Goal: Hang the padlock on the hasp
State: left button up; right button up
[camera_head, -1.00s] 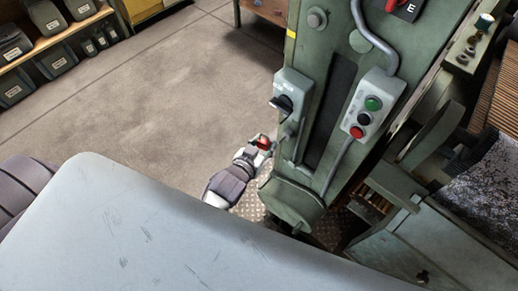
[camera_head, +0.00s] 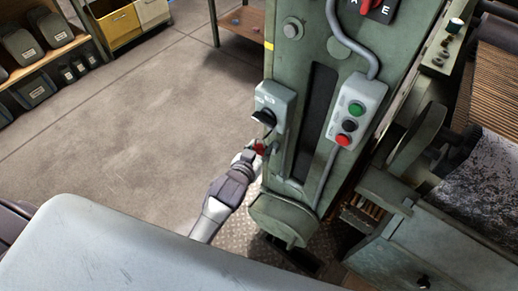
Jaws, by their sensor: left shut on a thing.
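My left gripper (camera_head: 254,153) is small and far off, beside the lower left side of the green machine column (camera_head: 300,75). It is shut on a small red object (camera_head: 259,149), which looks like the padlock. The fingers hide part of it, and its shackle cannot be made out. Just above is a grey switch box (camera_head: 277,99) with a black rotary handle (camera_head: 265,118). The hasp cannot be clearly made out at this size. I cannot tell whether the padlock touches anything. My right gripper is not in view.
A grey box (camera_head: 348,120) with green, black and red buttons is on the column, and a conduit runs up from it. A large pale surface (camera_head: 130,250) fills the lower left. Shelves with dark bins (camera_head: 48,30) stand upper left. The floor between is clear.

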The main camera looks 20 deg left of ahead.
pick_arm(q)
jog(key=shift+s+p, duration=0.1)
jog(key=shift+p, duration=0.3)
dwell(0.9)
dwell(0.4)
jog(key=shift+w+d, duration=0.25)
jog(key=shift+w, duration=0.55)
jog(key=shift+w+d, duration=0.25)
jog(key=shift+w, duration=0.5)
jog(key=shift+w, duration=0.15)
jog(key=shift+w+d+f+b, duration=0.15)
jog(key=shift+w+f+b, duration=0.05)
jog(key=shift+f+b, duration=0.2)
dwell(0.5)
dwell(0.5)
jog(key=o, duration=1.3)
